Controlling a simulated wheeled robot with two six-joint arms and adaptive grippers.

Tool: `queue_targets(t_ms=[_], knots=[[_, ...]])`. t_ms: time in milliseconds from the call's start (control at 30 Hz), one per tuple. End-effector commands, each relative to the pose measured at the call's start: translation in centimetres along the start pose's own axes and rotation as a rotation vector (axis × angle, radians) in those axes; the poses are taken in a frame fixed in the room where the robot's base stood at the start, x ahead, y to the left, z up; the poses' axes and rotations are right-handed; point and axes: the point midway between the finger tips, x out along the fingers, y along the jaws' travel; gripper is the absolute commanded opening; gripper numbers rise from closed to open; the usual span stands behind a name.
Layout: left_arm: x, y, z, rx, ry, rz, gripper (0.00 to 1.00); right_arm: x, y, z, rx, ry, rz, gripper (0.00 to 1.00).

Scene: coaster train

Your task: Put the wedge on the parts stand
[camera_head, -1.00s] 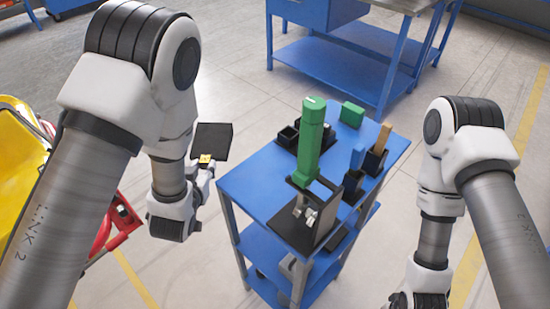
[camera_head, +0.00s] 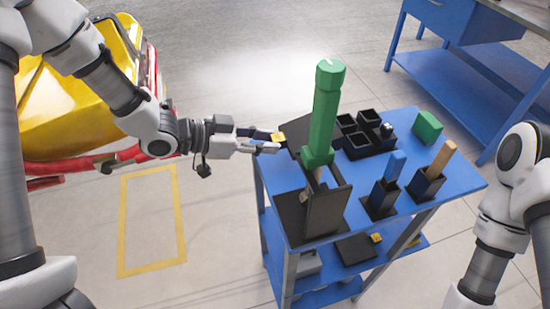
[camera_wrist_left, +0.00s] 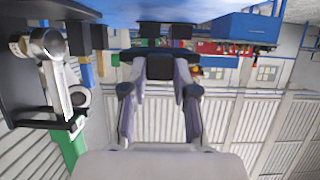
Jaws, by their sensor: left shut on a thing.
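My left gripper (camera_head: 268,142) reaches in from the left and is shut on the wedge (camera_head: 297,131), a flat black piece with a yellow patch at the fingers. The wedge is over the left edge of the blue parts stand (camera_head: 290,218), partly hidden by a tall green part; whether it touches the top is not clear. In the left wrist view, the left gripper's fingers (camera_wrist_left: 160,95) close on a dark piece in the middle. My right gripper is out of view.
The tall green part (camera_head: 323,115) stands upright in a black holder (camera_head: 325,212). Black cups (camera_head: 362,138), blue (camera_head: 395,166) and tan (camera_head: 443,158) pieces in holders, and a green block (camera_head: 427,126) occupy the top. A yellow-and-red vehicle (camera_head: 70,110) is left.

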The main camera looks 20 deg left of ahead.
Motion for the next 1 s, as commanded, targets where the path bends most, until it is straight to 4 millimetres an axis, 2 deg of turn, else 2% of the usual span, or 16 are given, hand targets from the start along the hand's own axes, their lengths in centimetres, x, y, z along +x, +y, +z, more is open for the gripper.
queue_targets(t_ms=[267,600,633,667,700,1000], knots=[[1.8,0.0,4.3,-0.002,0.001,0.000,0.00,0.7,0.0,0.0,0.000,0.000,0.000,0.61],[2.0,0.0,4.8,0.000,0.002,-0.001,0.00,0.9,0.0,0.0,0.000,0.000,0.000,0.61],[1.9,0.0,4.8,0.000,0.001,-0.001,0.39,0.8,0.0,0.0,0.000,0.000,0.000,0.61],[1.9,0.0,4.7,0.000,0.001,-0.001,0.50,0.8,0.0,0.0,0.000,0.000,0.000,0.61],[1.9,0.0,4.7,0.000,0.001,-0.001,0.54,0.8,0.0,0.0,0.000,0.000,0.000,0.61],[1.8,0.0,4.5,0.000,0.002,-0.001,0.54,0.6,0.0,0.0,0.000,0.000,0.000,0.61]])
